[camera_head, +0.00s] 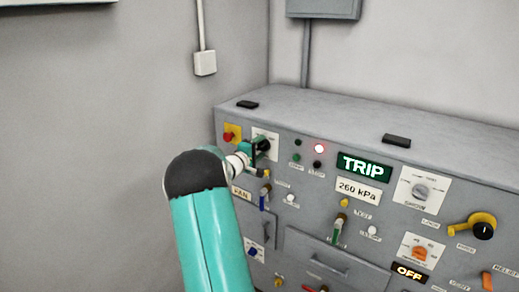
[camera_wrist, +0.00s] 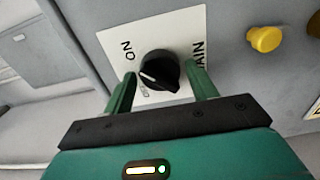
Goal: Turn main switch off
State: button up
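The main switch is a black rotary knob (camera_wrist: 160,70) on a white plate (camera_wrist: 112,40) lettered "ON" and "MAIN"; another label below the knob is partly hidden. The knob's pale mark lies on its left side, between the "ON" lettering and the lower label; I cannot tell its exact setting. My gripper (camera_wrist: 163,84) has its two green fingers apart, one on each side of the knob, with small gaps showing. In the head view the knob (camera_head: 263,144) is at the panel's upper left, with my gripper (camera_head: 251,151) right in front of it.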

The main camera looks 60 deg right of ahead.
jog(key=c, duration=0.7)
jog(key=shift+n, duration=0.4)
jog(key=n, duration=0.3)
jog(key=shift+w+n, duration=0.1)
jog(key=shift+n, duration=0.2)
jog(key=n, duration=1.3)
jog(key=shift+n, duration=0.3)
